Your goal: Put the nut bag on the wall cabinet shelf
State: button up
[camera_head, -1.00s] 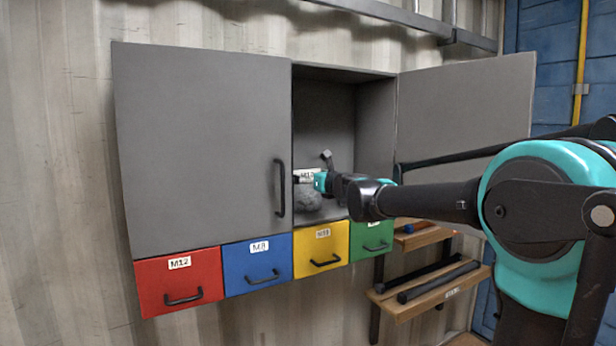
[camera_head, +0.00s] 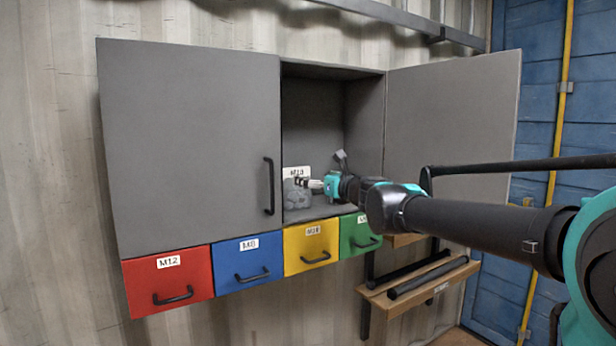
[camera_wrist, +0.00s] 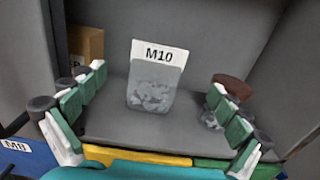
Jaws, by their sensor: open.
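The nut bag (camera_wrist: 152,94) is a clear bag of grey nuts with a white M10 label on top. It stands upright on the shelf (camera_wrist: 118,124) of the wall cabinet. In the head view the bag (camera_head: 297,194) is at the left of the open compartment, beside the closed door. My gripper (camera_wrist: 160,84) is open, its green-padded fingers spread to either side of the bag with visible gaps. In the head view my gripper (camera_head: 316,184) reaches into the compartment just right of the bag, partly hidden by its own wrist.
The left cabinet door (camera_head: 185,150) is closed and the right door (camera_head: 455,125) stands open beside my arm. Coloured drawers, including a red one (camera_head: 167,282), run below. In the wrist view a brown box (camera_wrist: 86,43) and a reddish-brown item (camera_wrist: 232,84) are inside.

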jog(key=shift+s+d, duration=0.35)
jog(key=shift+s, duration=0.15)
jog(key=s+d+f+n+g+h, duration=0.1)
jog(key=s+d+f+n+g, duration=0.1)
jog(key=s+f+n, duration=0.5)
jog(key=s+d+f+n+g+h, duration=0.15)
jog(key=f+n, duration=0.35)
jog(key=f, duration=0.6)
jog(key=s+d+f+n+g, duration=0.1)
jog(key=s+f+n+g, duration=0.2)
jog(key=f+n, duration=0.4)
jog(key=s+d+f+n+g+h, duration=0.2)
jog(key=s+d+f+n, duration=0.3)
jog(key=s+d+f, duration=0.3)
jog(key=s+d+f+n+g+h, duration=0.2)
jog(key=s+d+f+n+h, duration=0.3)
jog(key=f, duration=0.8)
jog(key=s+d, duration=0.3)
jog(key=shift+s+d, duration=0.25)
jog(key=shift+f+h, duration=0.1)
jog(key=shift+h, duration=0.15)
